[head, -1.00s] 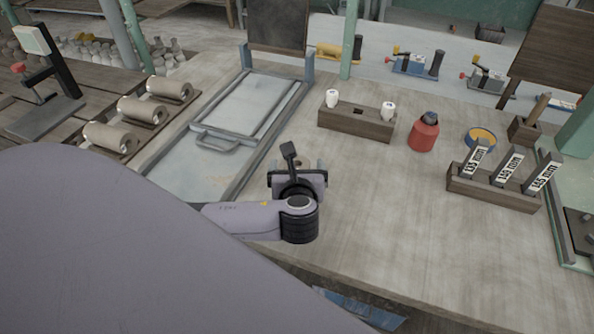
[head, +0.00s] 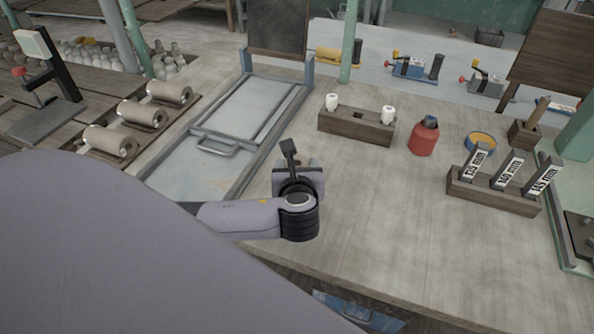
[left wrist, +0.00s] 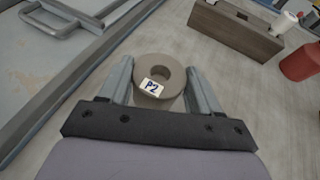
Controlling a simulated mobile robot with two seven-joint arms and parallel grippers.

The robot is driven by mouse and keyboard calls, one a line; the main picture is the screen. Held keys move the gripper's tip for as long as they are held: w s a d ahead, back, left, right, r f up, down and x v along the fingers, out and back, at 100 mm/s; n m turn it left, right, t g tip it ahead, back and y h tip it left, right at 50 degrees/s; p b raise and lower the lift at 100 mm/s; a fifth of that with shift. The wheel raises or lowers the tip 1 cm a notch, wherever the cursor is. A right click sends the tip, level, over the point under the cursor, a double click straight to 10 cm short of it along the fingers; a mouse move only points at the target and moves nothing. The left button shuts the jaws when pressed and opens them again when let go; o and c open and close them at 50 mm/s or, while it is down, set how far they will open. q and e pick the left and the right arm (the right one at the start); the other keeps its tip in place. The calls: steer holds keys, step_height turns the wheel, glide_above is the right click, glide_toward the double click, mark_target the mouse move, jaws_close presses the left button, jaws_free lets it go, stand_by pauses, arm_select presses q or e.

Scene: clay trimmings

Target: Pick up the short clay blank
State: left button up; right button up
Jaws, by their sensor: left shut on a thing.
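The short clay blank (left wrist: 150,68) is a grey-brown ring with a round hole and a white tag marked P2, seen in the left wrist view. My left gripper (left wrist: 158,72) is shut on it, one finger on each side. I cannot tell whether the blank is clear of the bench. In the head view my left gripper (head: 298,168) is over the bench, right of the metal tray, and its wrist hides most of the blank. My right gripper is not in view.
The metal tray (head: 205,147) lies left of the gripper. A wooden block (head: 357,127) with white knobs, a red bottle (head: 423,138) and a gauge rack (head: 493,194) stand to the right. Several hollow clay cylinders (head: 109,142) lie far left. The bench's front right is clear.

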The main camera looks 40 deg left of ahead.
arm_select(q)
step_height(320, 180, up, 19)
